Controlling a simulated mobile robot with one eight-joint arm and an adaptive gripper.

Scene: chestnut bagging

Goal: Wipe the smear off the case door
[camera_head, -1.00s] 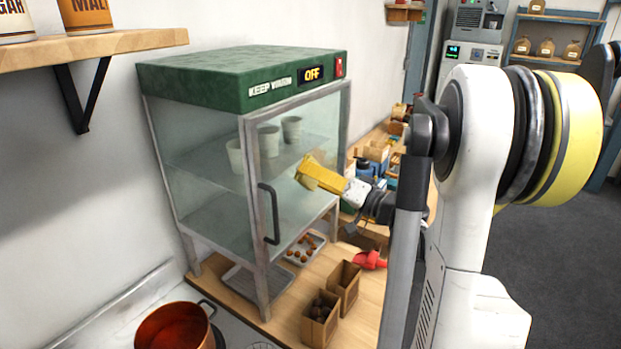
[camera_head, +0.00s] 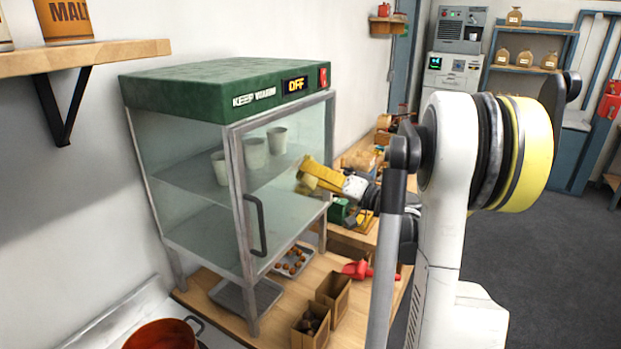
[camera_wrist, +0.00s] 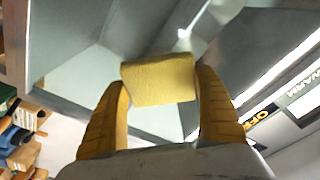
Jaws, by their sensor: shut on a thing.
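The case (camera_head: 240,160) has a green top, glass sides and a grey-framed glass door (camera_head: 285,195) with a dark handle (camera_head: 256,225); the door looks closed. My gripper (camera_head: 309,176) is at the right part of the door glass. In the wrist view, my gripper's yellow fingers (camera_wrist: 160,100) are shut on a pale yellow sponge (camera_wrist: 157,79). The sponge is in front of the glass; I cannot tell whether it touches. A faint brownish mark (camera_head: 302,189) shows on the glass just beside the sponge, partly hidden by it.
White cups (camera_head: 254,153) stand on the shelf inside the case. A tray of chestnuts (camera_head: 293,261), open brown boxes (camera_head: 311,325) and a red scoop (camera_head: 357,270) are on the counter below. A copper pot (camera_head: 163,335) is at front left.

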